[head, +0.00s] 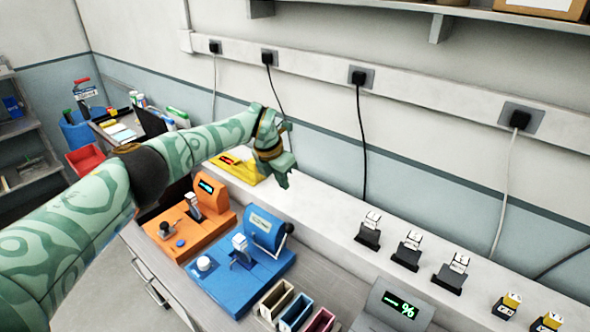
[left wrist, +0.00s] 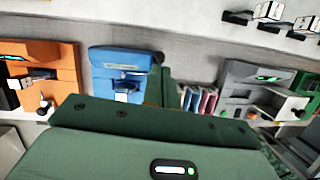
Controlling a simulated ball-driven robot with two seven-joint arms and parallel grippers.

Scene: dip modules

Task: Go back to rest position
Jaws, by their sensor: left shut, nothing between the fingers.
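My left gripper (head: 284,177) is at the end of the green patterned arm that comes in from the left in the head view. It is shut and empty, held above the white ledge near the yellow device. The left wrist view shows the green gripper body (left wrist: 160,90) pointing toward the bench. The right gripper is not in either view.
An orange device (head: 205,205), a blue device (head: 262,240) and a grey device (head: 400,305) stand on the bench. A yellow device (head: 232,165) lies behind the arm. Several small modules (head: 408,255) stand on the ledge. Cables hang from wall sockets.

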